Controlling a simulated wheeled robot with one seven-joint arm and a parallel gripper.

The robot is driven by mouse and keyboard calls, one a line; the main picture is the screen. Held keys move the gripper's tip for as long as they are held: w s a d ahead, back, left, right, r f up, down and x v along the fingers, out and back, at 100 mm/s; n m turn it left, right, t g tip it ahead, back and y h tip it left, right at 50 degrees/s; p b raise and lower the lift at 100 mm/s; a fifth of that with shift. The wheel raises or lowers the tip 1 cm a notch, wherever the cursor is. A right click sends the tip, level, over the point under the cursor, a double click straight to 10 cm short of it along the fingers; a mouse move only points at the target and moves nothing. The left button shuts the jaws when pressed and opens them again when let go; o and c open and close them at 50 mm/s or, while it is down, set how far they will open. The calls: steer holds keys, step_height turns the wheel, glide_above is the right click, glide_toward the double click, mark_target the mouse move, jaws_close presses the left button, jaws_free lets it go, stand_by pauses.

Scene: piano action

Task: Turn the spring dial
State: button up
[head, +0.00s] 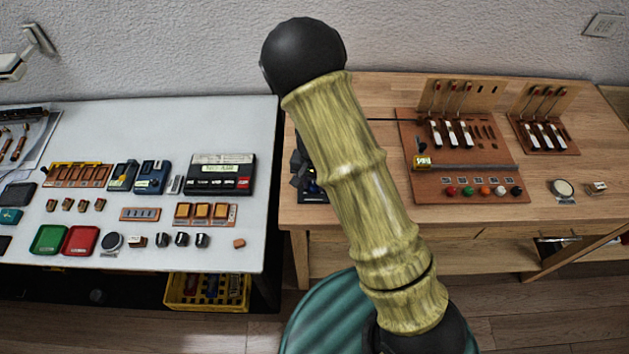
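I cannot tell for certain which thing is the spring dial. A round pale-faced dial (562,188) with a dark rim lies near the front right of the wooden bench, with a small label in front of it. Another round dark-rimmed piece (111,241) lies near the front of the white table. My arm rises across the middle of the head view. A dark shape (306,178), which may be my gripper, shows partly behind the arm at the wooden bench's left end, well left of the dial on that bench. Its fingers cannot be made out.
On the wooden bench (350,218), a red-brown board (480,190) carries hammers and coloured buttons, with a second hammer stand (545,130) behind right. The white table (200,115) holds trays, boxes and small parts. A yellow crate (208,306) is below it. A gap separates the tables.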

mark_target(314, 185)
steer(key=c, duration=0.4)
steer(key=shift+r+m+p, duration=0.15)
steer(key=shift+m+p, duration=0.45)
steer(key=shift+m, duration=0.7)
steer(key=o, duration=1)
step_height(314, 185, up, 17)
steer(key=shift+r, duration=0.1)
